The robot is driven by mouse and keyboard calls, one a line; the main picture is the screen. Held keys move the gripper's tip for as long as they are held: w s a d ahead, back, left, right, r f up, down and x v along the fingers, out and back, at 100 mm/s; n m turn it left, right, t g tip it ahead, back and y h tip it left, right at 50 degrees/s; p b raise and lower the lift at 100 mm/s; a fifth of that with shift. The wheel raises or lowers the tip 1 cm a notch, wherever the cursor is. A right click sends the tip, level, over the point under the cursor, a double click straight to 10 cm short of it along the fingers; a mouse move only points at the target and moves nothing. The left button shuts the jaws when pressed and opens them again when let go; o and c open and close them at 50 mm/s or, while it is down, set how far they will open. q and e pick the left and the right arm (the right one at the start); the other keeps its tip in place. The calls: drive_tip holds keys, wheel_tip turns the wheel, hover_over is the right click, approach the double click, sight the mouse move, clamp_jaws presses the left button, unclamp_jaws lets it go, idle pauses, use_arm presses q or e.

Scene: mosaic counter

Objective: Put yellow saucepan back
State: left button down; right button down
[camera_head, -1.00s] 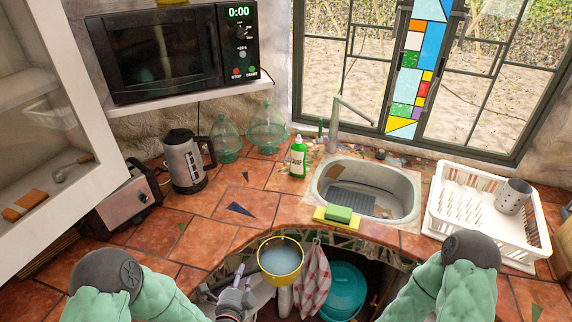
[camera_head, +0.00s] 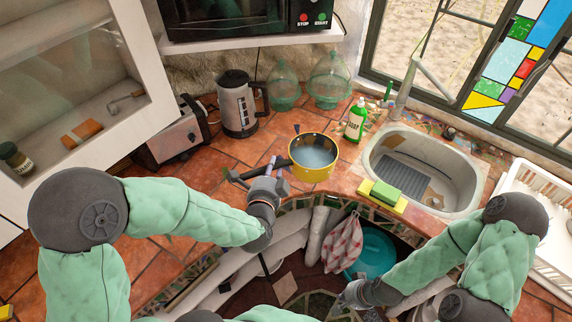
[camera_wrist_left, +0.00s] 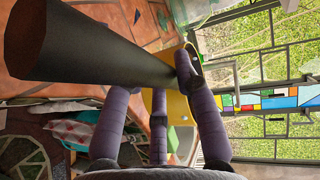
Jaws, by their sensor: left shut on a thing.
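The yellow saucepan (camera_head: 312,174) with a pale inside and a dark handle appears upright over the terracotta counter near its front edge, left of the sink. I cannot tell whether it touches the tiles. My left gripper (camera_head: 270,171) is shut on the saucepan's handle. In the left wrist view the thick black handle (camera_wrist_left: 95,50) lies across my purple fingers (camera_wrist_left: 150,85), with part of the yellow pan (camera_wrist_left: 178,108) behind them. My right gripper (camera_head: 346,297) is low at the counter's front, apart from the saucepan; its fingers are too unclear to judge.
A kettle (camera_head: 237,105) and toaster (camera_head: 175,138) stand left. Glass jars (camera_head: 328,80) and a green soap bottle (camera_head: 356,120) stand behind. A sponge (camera_head: 386,192) lies by the sink (camera_head: 465,190). A towel (camera_head: 342,245) and teal basin (camera_head: 372,254) are below the counter.

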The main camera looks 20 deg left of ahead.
use_arm(q)
drive_tip(key=shift+w+a+f+b, duration=0.65)
drive_tip(key=shift+w+f+b, duration=0.15)
drive_tip(key=shift+w+f, duration=1.2)
drive_tip(key=shift+w+a+f+b, duration=0.6)
drive_tip(key=shift+w+f+b, duration=0.15)
drive_tip(key=shift+w+f, duration=1.25)
drive_tip(key=shift+w+a+f+b, duration=0.65)
drive_tip(key=shift+w+f+b, duration=0.15)
drive_tip(key=shift+w+f, duration=1.2)
drive_tip(key=c, duration=1.3)
unclamp_jaws()
drive_tip(key=shift+s+f, duration=0.1)
drive_tip(key=shift+f, duration=0.25)
drive_tip(key=o, duration=0.3)
drive_tip(key=shift+o, duration=0.2)
drive_tip(key=shift+r, duration=0.1)
